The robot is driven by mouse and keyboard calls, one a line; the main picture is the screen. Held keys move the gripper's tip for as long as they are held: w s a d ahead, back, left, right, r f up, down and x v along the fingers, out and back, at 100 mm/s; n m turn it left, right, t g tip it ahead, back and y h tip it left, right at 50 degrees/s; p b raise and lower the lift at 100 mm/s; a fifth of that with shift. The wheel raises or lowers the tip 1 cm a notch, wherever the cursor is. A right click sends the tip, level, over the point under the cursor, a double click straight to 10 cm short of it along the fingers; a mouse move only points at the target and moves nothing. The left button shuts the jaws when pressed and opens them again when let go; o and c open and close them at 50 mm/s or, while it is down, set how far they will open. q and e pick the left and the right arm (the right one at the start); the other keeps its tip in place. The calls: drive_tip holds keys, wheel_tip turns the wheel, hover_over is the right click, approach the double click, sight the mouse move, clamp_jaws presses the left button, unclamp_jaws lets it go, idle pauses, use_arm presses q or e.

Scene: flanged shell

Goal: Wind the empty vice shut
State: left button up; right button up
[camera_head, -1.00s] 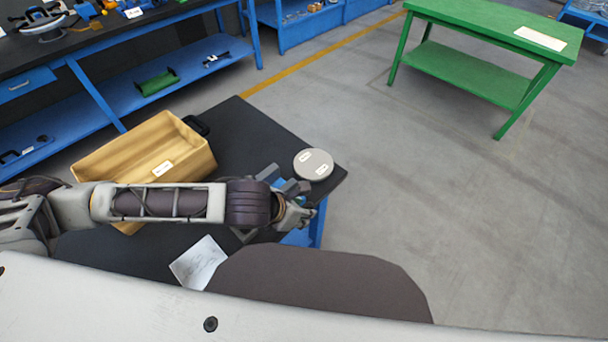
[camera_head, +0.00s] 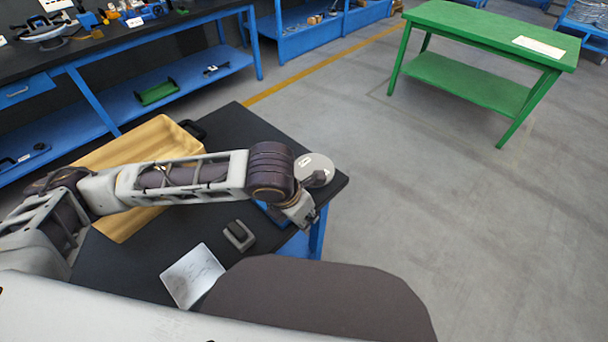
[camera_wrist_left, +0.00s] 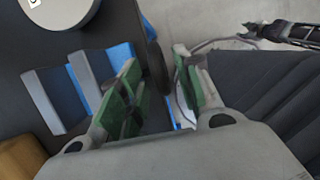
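The vice (camera_wrist_left: 72,88) is blue with two pale grey jaw plates, at the left of the left wrist view. The jaws stand apart, with nothing visible between them. In the head view only a bit of its blue body (camera_head: 272,213) shows under my left arm. My left gripper (camera_head: 304,218) is at the vice's outer end, by the table's right edge. In the left wrist view its green-padded fingers (camera_wrist_left: 158,95) are apart. A dark upright part (camera_wrist_left: 154,55), perhaps the vice's handle, shows near the gap between them; contact cannot be told.
A round grey labelled disc (camera_head: 316,166) lies behind the vice. Open floor lies right; a green table (camera_head: 480,35) stands beyond.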

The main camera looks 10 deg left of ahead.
use_arm(q)
drive_tip(key=shift+w+d+r+g+y, duration=0.1)
drive_tip(key=shift+w+d+g+y, duration=0.1)
drive_tip(key=shift+g+y, duration=0.35)
drive_tip(key=shift+w+d+g+y, duration=0.2)
drive_tip(key=shift+g+y, duration=0.15)
drive_tip(key=shift+g, duration=0.4)
drive_tip(key=shift+r, duration=0.15)
wheel_tip(320, 180, up, 14)
drive_tip(key=p, duration=0.2)
drive_tip(key=shift+f+p, duration=0.25)
drive_tip(key=shift+p, duration=0.05)
